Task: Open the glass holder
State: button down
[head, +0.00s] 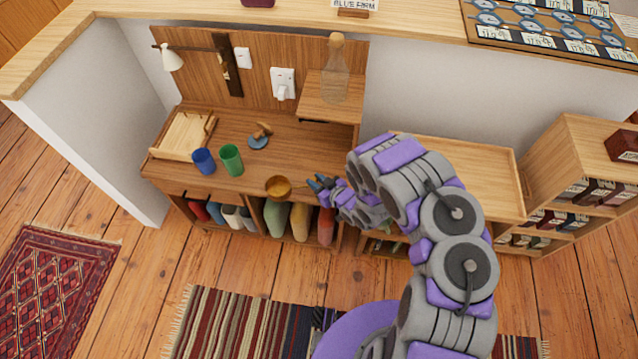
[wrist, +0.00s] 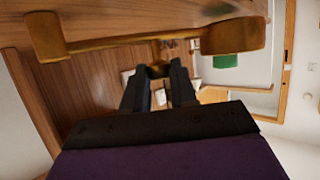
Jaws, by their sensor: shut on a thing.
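A brass cup-like ring (head: 278,187) sits at the front edge of the wooden desk. In the wrist view a brass bar runs between two round brass pieces, one at left (wrist: 45,37) and one at right (wrist: 233,36). They look like the glass holder, though I cannot tell for sure. My gripper (head: 318,184) is at the desk's front edge, just right of the ring. In the wrist view its dark fingers (wrist: 160,82) close around a small brass piece (wrist: 158,70) at the middle of the bar. The fingertips partly hide the contact.
A blue cup (head: 204,161) and a green cup (head: 231,160) stand on the desk (head: 300,150). A wooden tray (head: 183,135) is at left. A glass bottle (head: 335,75) stands on the raised shelf. Several books and vases fill the compartments below. A striped rug (head: 240,325) lies in front.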

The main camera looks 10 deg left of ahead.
jog(key=shift+w+r, duration=0.1)
jog(key=c, duration=0.9)
grip_release()
jog(key=p+v, duration=0.3)
jog(key=v, duration=1.4)
jog(key=shift+d, duration=0.25)
